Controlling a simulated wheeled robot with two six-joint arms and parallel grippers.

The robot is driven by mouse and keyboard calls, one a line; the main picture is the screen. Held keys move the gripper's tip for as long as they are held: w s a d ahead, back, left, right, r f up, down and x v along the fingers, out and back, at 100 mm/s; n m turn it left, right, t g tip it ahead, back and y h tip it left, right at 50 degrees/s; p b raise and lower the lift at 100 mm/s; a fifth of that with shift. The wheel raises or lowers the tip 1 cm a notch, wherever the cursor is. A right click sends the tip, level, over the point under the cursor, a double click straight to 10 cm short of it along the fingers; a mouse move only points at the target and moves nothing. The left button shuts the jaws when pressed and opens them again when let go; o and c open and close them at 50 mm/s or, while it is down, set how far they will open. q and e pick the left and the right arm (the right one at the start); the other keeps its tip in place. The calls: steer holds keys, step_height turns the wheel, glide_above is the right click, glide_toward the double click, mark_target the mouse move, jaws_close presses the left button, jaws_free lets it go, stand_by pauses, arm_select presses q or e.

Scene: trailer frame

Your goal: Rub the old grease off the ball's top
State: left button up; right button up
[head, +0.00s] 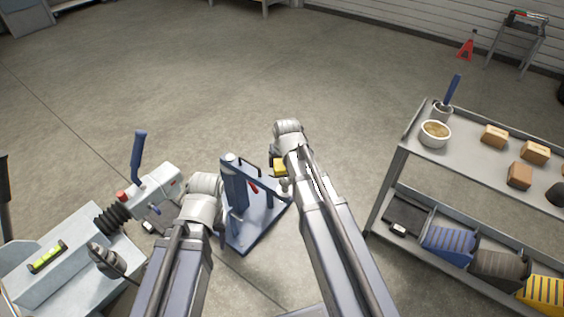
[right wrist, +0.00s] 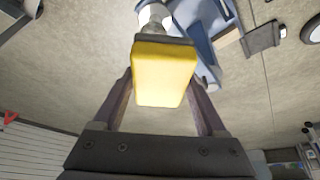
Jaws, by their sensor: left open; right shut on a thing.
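A yellow sponge (head: 279,168) with a dark pad on its far end is held by my right gripper (right wrist: 160,90). In the right wrist view the yellow block (right wrist: 163,75) sits between the two fingers. A small silver ball (head: 285,186) shows just below the sponge, at the end of the blue stand's arm. In the right wrist view a silver rounded part (right wrist: 155,15) lies right beyond the pad; I cannot tell whether they touch. The ball's top is mostly hidden. My left gripper (head: 160,216) is open beside the trailer coupling, partly hidden by my arm.
The blue stand (head: 235,190) stands on the floor between my arms. The grey trailer coupling (head: 165,184), with a blue handle and black bellows, is at the left. A shelf cart (head: 465,150) at the right carries a bowl (head: 435,133), boxes and bins.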

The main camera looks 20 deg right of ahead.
steer(key=shift+r, duration=0.1)
step_height(320, 180, up, 3)
steer(key=p, duration=0.3)
stand_by(0.3)
steer(key=shift+d, duration=0.1)
stand_by(0.4)
